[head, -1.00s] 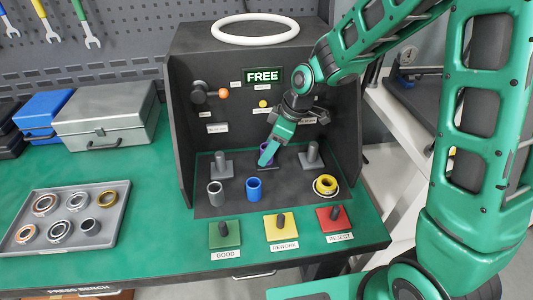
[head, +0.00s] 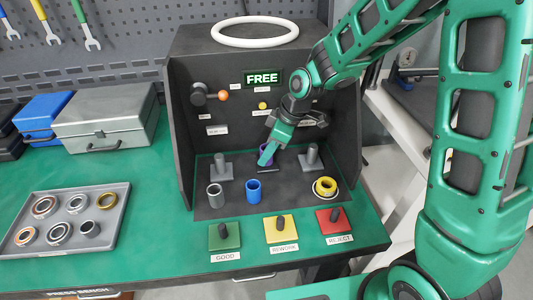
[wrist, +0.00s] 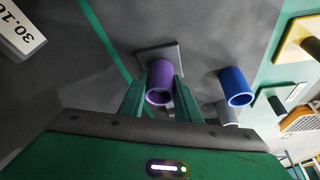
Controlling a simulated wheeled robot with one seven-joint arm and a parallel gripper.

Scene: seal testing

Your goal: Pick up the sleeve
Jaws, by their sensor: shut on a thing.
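The purple sleeve (wrist: 160,82) is between the two green fingers of my gripper (wrist: 158,95) in the wrist view. The gripper is shut on it. A grey square plate (wrist: 172,52) shows just behind the sleeve. I cannot tell whether the sleeve still touches it. In the head view my gripper (head: 268,155) reaches down into the dark test stand, and its fingers mostly hide the purple sleeve (head: 266,149). A blue sleeve (head: 253,190) stands in front of it, also seen in the wrist view (wrist: 235,87). A grey sleeve (head: 215,195) stands to the left.
Grey posts on plates stand left (head: 221,167) and right (head: 312,160) of my gripper. A yellow ring part (head: 326,186) lies front right. Green (head: 224,237), yellow (head: 281,230) and red (head: 334,221) pads line the front. A grey parts tray (head: 122,205) lies left.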

